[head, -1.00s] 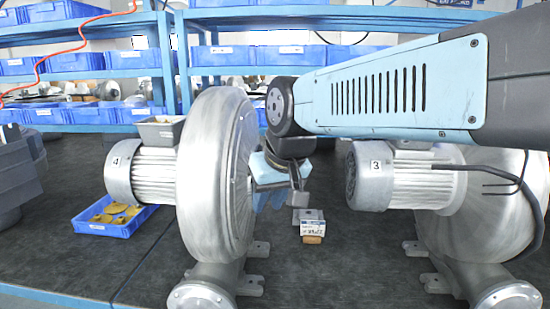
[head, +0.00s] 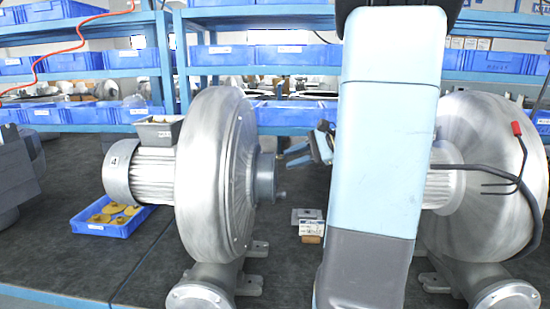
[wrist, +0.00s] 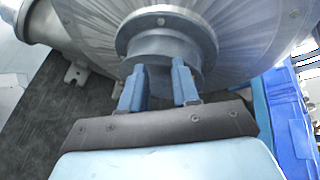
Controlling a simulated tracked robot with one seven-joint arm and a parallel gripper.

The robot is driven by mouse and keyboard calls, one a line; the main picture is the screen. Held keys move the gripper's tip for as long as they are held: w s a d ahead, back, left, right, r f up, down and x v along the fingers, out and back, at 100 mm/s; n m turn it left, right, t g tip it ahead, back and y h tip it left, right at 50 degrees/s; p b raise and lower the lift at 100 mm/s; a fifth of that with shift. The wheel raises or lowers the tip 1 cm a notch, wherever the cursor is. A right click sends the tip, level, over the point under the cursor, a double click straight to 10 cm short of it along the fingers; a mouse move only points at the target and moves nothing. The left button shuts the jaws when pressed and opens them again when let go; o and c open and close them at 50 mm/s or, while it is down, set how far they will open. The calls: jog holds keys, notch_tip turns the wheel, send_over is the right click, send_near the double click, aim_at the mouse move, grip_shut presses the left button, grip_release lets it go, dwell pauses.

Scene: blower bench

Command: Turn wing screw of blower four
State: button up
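Blower four (head: 218,175), a grey metal blower marked 4, stands left of centre in the head view. Its round inlet collar (head: 265,178) faces right, with a small stub (head: 281,194) low on its side that may be the wing screw; I cannot tell. My gripper (head: 289,156) is just right of the collar, fingers pointing left towards it. In the wrist view, the two blue fingers of my gripper (wrist: 158,82) are apart with nothing between them, in front of the flanged collar (wrist: 162,48). No wing screw is clearly visible there.
Another blower (head: 480,165) stands at the right, partly behind my arm, with a black cable. A small labelled box (head: 311,227) lies on the dark bench between the blowers. A blue tray (head: 108,228) of yellow parts is at left. Shelves with blue bins (head: 290,114) run behind.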

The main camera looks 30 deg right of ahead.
aim_at(280, 158)
jog(key=w+d+m+t, duration=0.1)
jog(key=d+m+t, duration=0.2)
jog(key=d, duration=0.4)
jog(key=x, duration=0.7)
jog(key=shift+w+a+f, duration=0.2)
jog(key=shift+a+f, duration=0.05)
jog(key=shift+a, duration=0.05)
jog(key=shift+c, duration=0.3)
